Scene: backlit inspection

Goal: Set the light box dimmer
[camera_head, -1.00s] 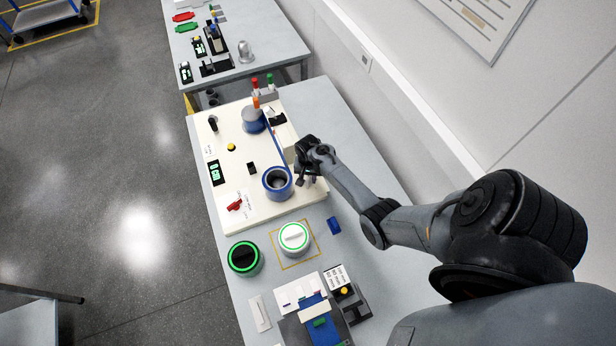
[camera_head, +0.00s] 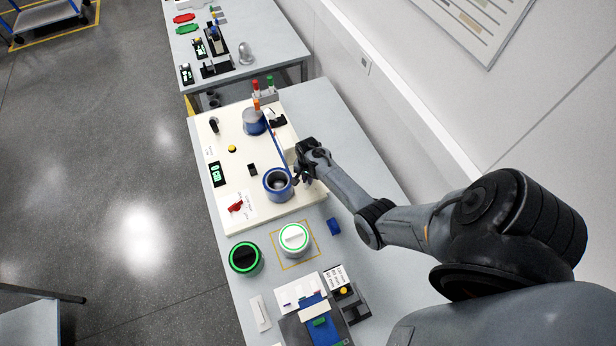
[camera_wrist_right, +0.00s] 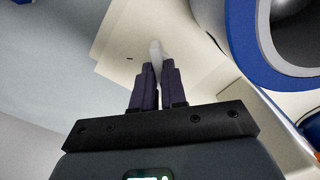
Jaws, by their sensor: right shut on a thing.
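My right gripper (camera_head: 297,180) reaches in from the right, just right of the blue-rimmed round fixture (camera_head: 268,193) on the cream panel. In the right wrist view my dark fingers (camera_wrist_right: 158,82) are close together, shut on a small white knob (camera_wrist_right: 156,47). The knob stands out from a cream surface (camera_wrist_right: 118,38) with a small dark slot beside it. I take this knob for the light box dimmer; no label on it is readable. In the head view the knob is hidden by the gripper. My left gripper is not in view.
Two green-ringed round units, one white (camera_head: 293,238) and one black (camera_head: 244,257), stand in front. A wall runs along the right.

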